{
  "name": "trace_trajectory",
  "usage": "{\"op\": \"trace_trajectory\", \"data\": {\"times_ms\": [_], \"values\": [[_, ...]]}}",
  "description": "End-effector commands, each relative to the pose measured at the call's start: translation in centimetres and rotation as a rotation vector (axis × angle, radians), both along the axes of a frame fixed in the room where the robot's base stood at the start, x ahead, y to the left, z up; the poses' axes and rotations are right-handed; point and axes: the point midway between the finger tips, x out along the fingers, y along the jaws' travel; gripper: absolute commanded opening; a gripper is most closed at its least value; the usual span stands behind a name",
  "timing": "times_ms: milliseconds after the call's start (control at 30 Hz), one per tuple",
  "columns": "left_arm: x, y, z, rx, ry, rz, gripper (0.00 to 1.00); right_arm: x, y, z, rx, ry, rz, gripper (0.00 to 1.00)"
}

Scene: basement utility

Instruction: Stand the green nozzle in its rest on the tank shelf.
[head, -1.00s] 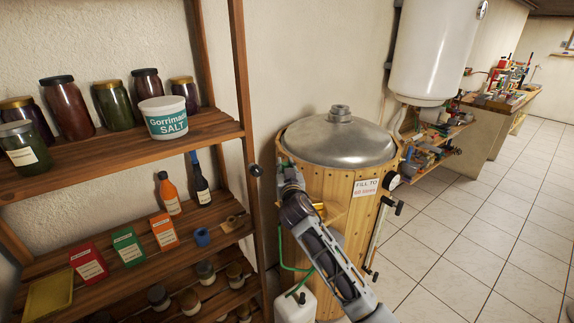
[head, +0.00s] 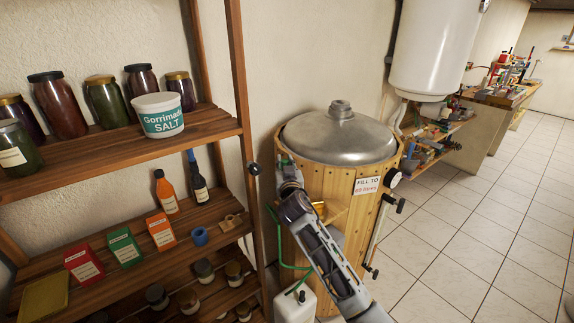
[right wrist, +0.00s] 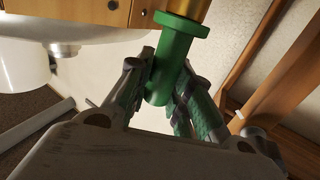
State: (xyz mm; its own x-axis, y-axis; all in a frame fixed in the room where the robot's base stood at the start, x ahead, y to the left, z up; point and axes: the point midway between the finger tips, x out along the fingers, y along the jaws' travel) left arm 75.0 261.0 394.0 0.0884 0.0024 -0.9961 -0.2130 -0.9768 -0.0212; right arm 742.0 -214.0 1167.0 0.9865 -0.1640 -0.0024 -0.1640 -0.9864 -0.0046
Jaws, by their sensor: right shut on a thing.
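My right gripper (right wrist: 160,82) is shut on the green nozzle (right wrist: 174,58) in the right wrist view. The nozzle has a wide green collar, with a brass-coloured part beyond it. A small wooden shelf (head: 338,215) on the tank's front shows partly behind my arm. The rest cannot be made out clearly. My left gripper is not in view.
A green hose (head: 281,258) hangs beside the tank, above a white canister (head: 296,305). The wooden rack (head: 243,95) with jars and boxes stands close on the left. A valve and sight pipe (head: 383,235) are on the tank's right. Tiled floor is clear further right.

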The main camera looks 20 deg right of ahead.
Motion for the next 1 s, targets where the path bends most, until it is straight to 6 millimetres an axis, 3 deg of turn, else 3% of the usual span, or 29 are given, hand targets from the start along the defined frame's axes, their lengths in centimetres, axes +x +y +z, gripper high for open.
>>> {"op": "trace_trajectory", "data": {"times_ms": [600, 1000], "values": [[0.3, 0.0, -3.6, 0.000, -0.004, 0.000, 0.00, 0.0, 0.0, -4.0, -0.001, 0.000, 0.000, 0.00], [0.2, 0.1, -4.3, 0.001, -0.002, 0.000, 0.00, 0.0, 0.0, -4.8, -0.001, 0.000, 0.000, 0.00]]}}
